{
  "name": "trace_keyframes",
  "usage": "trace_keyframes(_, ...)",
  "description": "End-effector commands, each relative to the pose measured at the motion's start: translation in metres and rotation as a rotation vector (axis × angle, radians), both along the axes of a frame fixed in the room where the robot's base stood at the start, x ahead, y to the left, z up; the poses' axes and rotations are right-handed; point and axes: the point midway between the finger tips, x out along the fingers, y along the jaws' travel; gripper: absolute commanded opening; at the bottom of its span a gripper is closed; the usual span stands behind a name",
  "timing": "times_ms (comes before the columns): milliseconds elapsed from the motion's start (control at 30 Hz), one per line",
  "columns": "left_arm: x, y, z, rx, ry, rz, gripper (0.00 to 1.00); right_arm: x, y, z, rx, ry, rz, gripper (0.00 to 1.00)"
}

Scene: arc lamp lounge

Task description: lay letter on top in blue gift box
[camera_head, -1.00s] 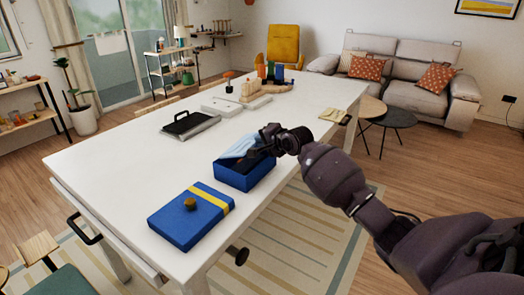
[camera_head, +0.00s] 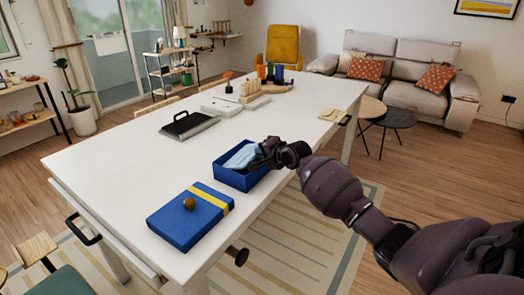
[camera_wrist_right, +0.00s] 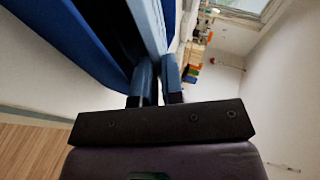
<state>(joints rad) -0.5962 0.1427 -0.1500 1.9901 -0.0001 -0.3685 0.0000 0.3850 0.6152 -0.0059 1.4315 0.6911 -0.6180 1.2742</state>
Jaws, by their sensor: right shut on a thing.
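The blue gift box (camera_head: 243,181) stands open on the white table. A light blue letter (camera_head: 240,157) is tilted inside its opening, its lower part hidden by the box wall. My right gripper (camera_head: 262,155) is at the box's right side, shut on the letter. In the right wrist view the letter (camera_wrist_right: 147,22) sits between the fingers (camera_wrist_right: 160,78), with the blue box wall (camera_wrist_right: 70,45) beside it. I cannot tell whether the letter touches the contents below. My left gripper is not in view.
The blue lid (camera_head: 180,228) with a yellow band and round knob lies on the table (camera_head: 120,180) in front of the box. A black-handled grey case (camera_head: 190,125) and a wooden board with several items (camera_head: 265,88) are farther back. The table's left part is clear.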

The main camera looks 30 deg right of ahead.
Motion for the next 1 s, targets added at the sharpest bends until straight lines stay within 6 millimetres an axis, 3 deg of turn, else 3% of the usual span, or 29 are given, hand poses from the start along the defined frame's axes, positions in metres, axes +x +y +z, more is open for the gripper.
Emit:
trace_keyframes(167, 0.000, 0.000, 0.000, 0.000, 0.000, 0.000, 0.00, 0.000, 0.000, -0.002, 0.001, 0.000, 0.000, 0.00)
trace_keyframes(200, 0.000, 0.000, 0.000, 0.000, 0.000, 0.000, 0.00, 0.000, 0.000, -0.002, 0.001, 0.001, -0.001, 0.15)
trace_keyframes(333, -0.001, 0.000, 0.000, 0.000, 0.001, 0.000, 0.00, 0.000, 0.000, -0.002, 0.001, 0.001, -0.001, 0.34)
trace_keyframes(667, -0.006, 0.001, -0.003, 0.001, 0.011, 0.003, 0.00, -0.001, 0.000, -0.003, -0.001, 0.004, -0.001, 0.34)
trace_keyframes(833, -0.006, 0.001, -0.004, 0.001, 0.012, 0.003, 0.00, 0.000, -0.001, 0.008, -0.003, 0.003, -0.001, 0.34)
trace_keyframes(1000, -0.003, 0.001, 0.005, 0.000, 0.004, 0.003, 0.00, -0.025, -0.003, 0.020, 0.000, 0.003, 0.000, 0.34)
